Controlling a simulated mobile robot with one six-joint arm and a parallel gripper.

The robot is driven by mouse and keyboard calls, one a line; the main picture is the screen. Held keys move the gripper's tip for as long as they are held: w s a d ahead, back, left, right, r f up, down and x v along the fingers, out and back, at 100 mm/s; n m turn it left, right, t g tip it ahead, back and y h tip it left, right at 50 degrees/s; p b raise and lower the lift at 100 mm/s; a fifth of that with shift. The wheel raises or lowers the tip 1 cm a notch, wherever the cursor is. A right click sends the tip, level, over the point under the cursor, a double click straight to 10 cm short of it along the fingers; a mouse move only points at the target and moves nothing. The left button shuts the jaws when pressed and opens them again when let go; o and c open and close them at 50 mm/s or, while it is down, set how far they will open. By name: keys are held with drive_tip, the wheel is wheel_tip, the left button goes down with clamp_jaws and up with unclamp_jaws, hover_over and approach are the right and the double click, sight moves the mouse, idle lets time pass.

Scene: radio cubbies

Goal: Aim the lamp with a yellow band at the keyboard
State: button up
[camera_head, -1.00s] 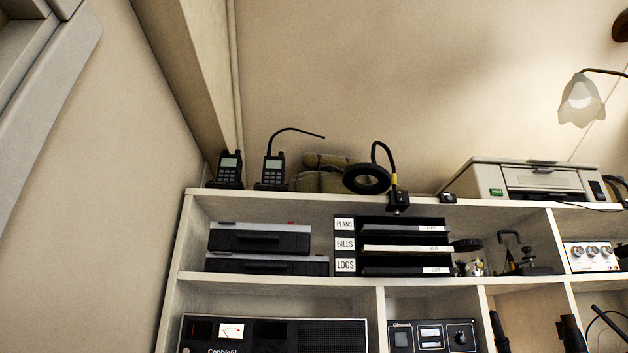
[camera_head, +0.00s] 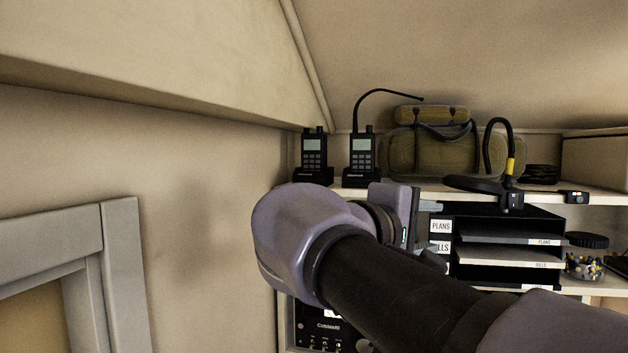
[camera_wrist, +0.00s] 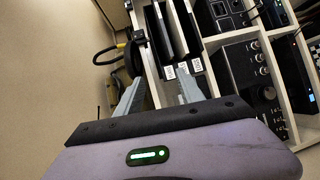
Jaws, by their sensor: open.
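The lamp with a yellow band (camera_head: 510,167) is a black gooseneck clamped to the front edge of the top shelf. Its neck arches up, and its flat round head (camera_head: 473,184) hangs to the left of the clamp. The lamp also shows in the wrist view (camera_wrist: 133,57), beyond my fingers. My gripper (camera_head: 438,236) is open and empty, in front of the file trays, left of and below the lamp head in the head view. Its two grey fingers (camera_wrist: 159,93) point toward the shelf in the wrist view, apart from the lamp. I cannot make out a keyboard.
Two handheld radios (camera_head: 361,157) and an olive bag (camera_head: 430,150) stand on the top shelf, left of and behind the lamp. Labelled file trays (camera_head: 505,232) and a jar (camera_head: 585,258) sit below. A grey frame (camera_head: 122,270) is on the left wall.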

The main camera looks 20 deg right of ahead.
drive_tip(key=h, duration=0.1)
approach(457, 182)
drive_tip(key=p+x, duration=0.5)
drive_tip(key=x, duration=0.6)
drive_tip(key=shift+w+d, duration=0.15)
drive_tip(key=shift+d, duration=0.1)
drive_tip(key=shift+a, duration=0.1)
clamp_jaws()
idle(0.6)
